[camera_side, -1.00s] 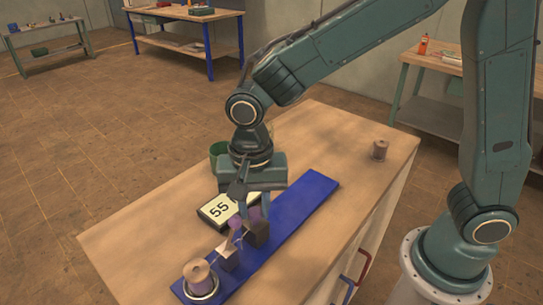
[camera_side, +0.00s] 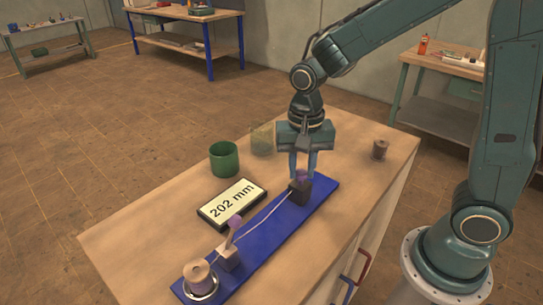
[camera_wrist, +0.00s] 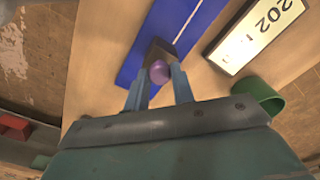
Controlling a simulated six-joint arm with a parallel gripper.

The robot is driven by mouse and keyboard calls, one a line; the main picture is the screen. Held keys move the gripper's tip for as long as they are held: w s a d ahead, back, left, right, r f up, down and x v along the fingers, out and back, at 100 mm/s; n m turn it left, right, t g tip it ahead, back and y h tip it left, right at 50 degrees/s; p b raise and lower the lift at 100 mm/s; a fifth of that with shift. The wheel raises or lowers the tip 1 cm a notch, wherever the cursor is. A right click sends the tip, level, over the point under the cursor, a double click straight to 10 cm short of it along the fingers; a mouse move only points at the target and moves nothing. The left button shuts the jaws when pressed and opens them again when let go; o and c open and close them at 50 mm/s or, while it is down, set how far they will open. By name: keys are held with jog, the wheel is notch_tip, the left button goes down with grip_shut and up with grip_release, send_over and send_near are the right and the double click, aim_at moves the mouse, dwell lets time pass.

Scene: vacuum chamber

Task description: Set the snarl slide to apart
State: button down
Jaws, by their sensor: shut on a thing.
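A long blue rail (camera_side: 262,241) lies across the wooden bench. A dark block with a purple knob (camera_side: 301,188) sits near its far end. My gripper (camera_side: 302,178) is over that block with its fingers shut on the knob; the purple knob (camera_wrist: 159,71) also shows between the fingers in the wrist view. A pale block with a purple-topped lever (camera_side: 230,256) stands nearer the rail's front end, beside a thread spool (camera_side: 199,277) on a round mount. A pale thread runs between the two blocks. A display (camera_side: 232,203) beside the rail reads "202 mm".
A green cup (camera_side: 224,158) and a pale green see-through container (camera_side: 262,140) stand behind the display. Another spool (camera_side: 380,149) stands at the bench's right. The bench top (camera_side: 150,235) left of the display is clear.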

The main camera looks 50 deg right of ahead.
jog(key=shift+d, duration=1.65)
jog(key=c, duration=1.2)
grip_release()
jog(key=shift+r, duration=0.15)
notch_tip(320, 180, up, 14)
jog(key=shift+f, duration=0.25)
